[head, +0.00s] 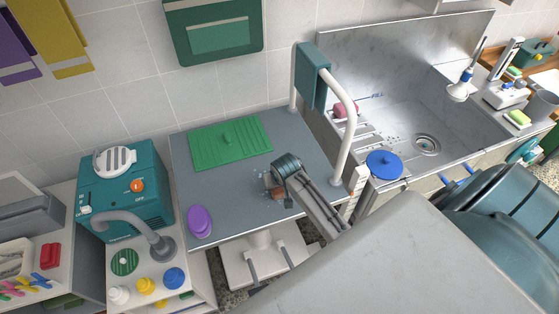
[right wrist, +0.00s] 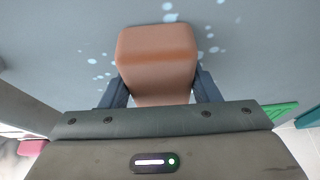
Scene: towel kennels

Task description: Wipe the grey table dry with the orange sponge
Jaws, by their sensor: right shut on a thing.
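The grey table (head: 235,190) stands in the middle of the head view. My right gripper (head: 274,189) is low over its right half. It is shut on the orange sponge (right wrist: 157,52), a brown-orange block between the two dark fingers in the right wrist view. In the head view only a small part of the sponge (head: 277,193) shows beside the gripper. Pale water drops (right wrist: 97,58) lie on the table on both sides of the sponge. Whether the sponge touches the table is hard to tell. My left gripper is out of view.
A ridged green mat (head: 205,150) lies at the table's back, and a purple oval item (head: 199,219) at its front left. A white rail (head: 347,150) with a teal towel (head: 312,75) borders the right side. A teal machine (head: 150,190) stands left. The table's middle is clear.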

